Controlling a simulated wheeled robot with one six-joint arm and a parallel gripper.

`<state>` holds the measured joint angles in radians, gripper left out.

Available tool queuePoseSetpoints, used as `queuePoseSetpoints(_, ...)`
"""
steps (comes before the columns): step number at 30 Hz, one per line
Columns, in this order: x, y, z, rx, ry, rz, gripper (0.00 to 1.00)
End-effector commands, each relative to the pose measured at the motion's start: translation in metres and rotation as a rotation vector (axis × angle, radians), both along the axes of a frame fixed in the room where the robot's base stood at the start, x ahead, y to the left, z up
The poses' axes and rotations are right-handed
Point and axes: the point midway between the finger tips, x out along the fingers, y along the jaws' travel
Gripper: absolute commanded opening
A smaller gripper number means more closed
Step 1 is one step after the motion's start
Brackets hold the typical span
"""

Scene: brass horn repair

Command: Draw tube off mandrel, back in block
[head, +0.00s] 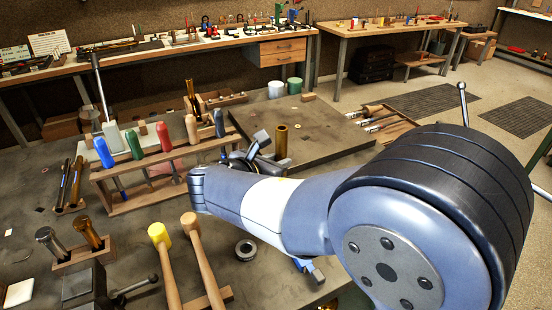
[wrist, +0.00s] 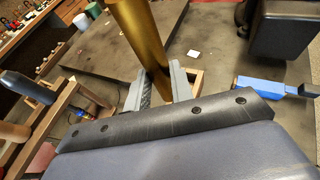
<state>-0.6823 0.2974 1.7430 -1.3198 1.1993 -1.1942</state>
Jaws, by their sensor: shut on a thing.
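A brass tube (wrist: 143,35) stands between the two grey fingers of my gripper (wrist: 160,86) in the wrist view. My gripper is shut on it. In the head view the tube's upper part (head: 281,142) rises upright behind my forearm, and my gripper (head: 262,148) is largely hidden. The tube's lower end is hidden in both views, so I cannot tell whether a mandrel is inside it. A small wooden block (head: 82,259) at the left holds a steel-coloured piece and a brass-coloured piece. Another brass tube (head: 191,103) stands behind the tool rack.
A wooden rack (head: 150,200) of colour-handled tools stands left of my gripper. A vise (head: 85,286) is at the lower left. A flat grey plate (head: 325,125) behind has free room.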

Motion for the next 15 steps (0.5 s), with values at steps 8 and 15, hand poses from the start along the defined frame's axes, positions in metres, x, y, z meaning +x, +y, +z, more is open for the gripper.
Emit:
queuePoseSetpoints(8,0.0,0.0,0.005,-0.002,-0.001,0.0,0.0)
queuePoseSetpoints(15,0.0,0.0,-0.017,-0.003,0.0,0.001,0.0)
